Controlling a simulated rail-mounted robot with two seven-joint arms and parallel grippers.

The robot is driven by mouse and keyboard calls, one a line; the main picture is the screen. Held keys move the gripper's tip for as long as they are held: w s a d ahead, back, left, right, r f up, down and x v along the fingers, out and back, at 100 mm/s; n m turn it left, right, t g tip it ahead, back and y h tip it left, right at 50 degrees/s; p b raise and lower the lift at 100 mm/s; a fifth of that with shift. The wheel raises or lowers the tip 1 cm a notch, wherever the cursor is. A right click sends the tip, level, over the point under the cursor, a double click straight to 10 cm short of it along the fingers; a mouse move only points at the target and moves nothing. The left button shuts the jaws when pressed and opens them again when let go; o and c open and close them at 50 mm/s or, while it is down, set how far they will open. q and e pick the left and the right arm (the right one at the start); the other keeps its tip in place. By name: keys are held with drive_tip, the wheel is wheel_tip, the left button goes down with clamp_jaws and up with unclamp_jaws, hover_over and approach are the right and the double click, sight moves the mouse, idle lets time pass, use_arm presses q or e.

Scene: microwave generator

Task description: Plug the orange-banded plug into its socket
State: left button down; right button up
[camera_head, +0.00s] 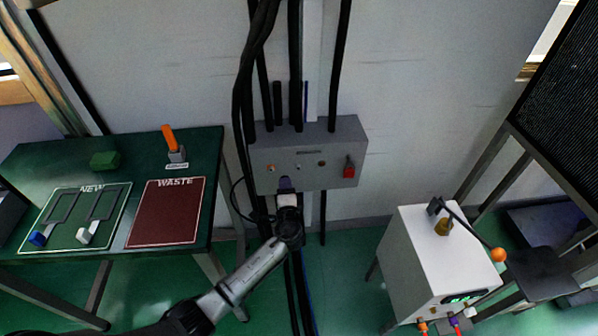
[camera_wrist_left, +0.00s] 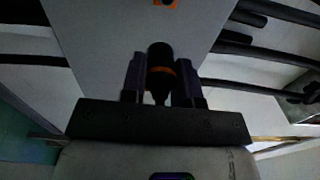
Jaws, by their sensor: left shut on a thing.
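My left gripper (camera_head: 286,186) is in front of the lower part of the grey wall box (camera_head: 335,140). In the left wrist view, its two fingers (camera_wrist_left: 160,75) are shut on a black plug with an orange band (camera_wrist_left: 160,56). The plug points toward the box face and is apart from it. An orange-marked socket (camera_wrist_left: 165,3) is cut off at the top edge of that view, ahead of the plug. In the head view, the plug is hidden by my gripper, and a small orange-toned socket (camera_head: 271,168) shows on the box's left side. My right gripper is not in view.
A red switch (camera_head: 348,168) sits on the box's right side. Thick black cables (camera_head: 245,90) run above it, and a thin black cable (camera_head: 234,198) loops left of my gripper. A green table (camera_head: 120,152) stands left and a white machine (camera_head: 415,255) right.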

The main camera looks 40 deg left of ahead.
sight(271, 171)
use_arm(q)
drive_tip(key=s+a, duration=0.2)
drive_tip(key=a, duration=0.1)
drive_tip(key=shift+s+a+p, duration=0.2)
drive_tip(key=shift+a+p, duration=0.05)
drive_tip(key=shift+p, duration=0.15)
drive_tip(key=shift+w, duration=0.1)
idle(0.4)
drive_tip(key=shift+b+x, duration=0.4)
drive_tip(key=shift+x, duration=0.5)
idle(0.6)
drive_tip(key=shift+a, duration=0.1)
idle(0.4)
drive_tip(key=shift+b+x, duration=0.5)
drive_tip(key=shift+x, duration=0.25)
